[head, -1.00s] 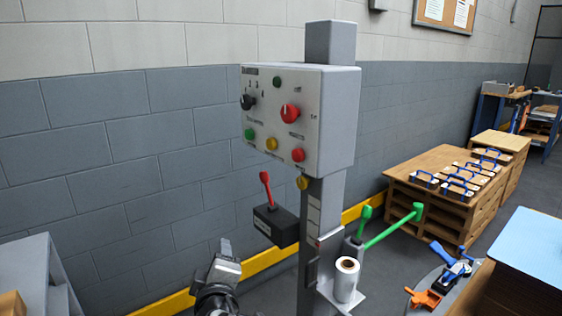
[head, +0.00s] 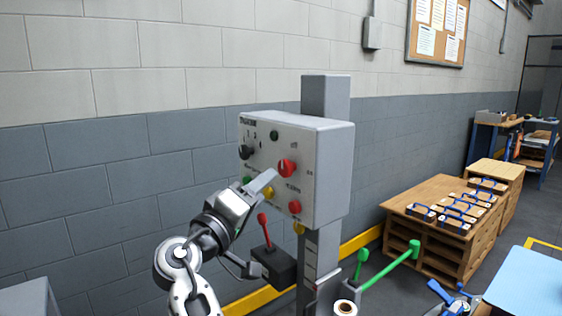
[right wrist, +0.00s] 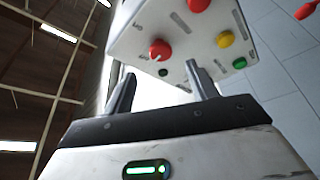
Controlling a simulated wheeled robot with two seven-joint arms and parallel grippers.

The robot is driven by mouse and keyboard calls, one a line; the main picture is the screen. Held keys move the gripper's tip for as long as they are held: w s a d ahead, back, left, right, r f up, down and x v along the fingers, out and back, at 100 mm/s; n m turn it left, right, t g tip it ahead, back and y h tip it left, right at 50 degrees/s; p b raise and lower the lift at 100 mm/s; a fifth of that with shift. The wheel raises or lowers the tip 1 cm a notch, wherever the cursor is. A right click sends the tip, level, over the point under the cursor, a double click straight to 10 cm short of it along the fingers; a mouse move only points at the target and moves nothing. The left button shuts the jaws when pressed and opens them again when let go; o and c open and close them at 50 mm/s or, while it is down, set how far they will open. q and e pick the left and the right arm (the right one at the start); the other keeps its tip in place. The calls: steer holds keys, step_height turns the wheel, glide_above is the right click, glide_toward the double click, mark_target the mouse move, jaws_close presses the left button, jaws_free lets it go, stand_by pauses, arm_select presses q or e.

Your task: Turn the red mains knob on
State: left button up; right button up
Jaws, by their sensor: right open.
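The red mains knob (head: 287,168) is on the front of the grey control box, right of centre, with a pale mark toward its upper left. It also shows in the right wrist view (right wrist: 160,50), framed between the fingers and beyond their tips. My right gripper (head: 262,225) is open and empty, in front of the box and to the lower left of the knob. Its upper finger overlaps the lower panel in the head view. In the right wrist view, the two spread fingers (right wrist: 161,73) point toward the panel, apparently without touching the knob. My left gripper is out of view.
The box (head: 333,170) also carries a black selector (head: 246,152), a red button (head: 295,207), and yellow and green buttons. A red-handled lever (head: 263,230) and green levers (head: 405,255) stick out below.

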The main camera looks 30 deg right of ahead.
mark_target(283, 171)
steer(key=p+x, duration=0.2)
steer(key=x, duration=0.5)
steer(key=shift+w+d+p, duration=0.2)
steer(key=shift+d+p, duration=0.15)
steer(key=c, duration=1)
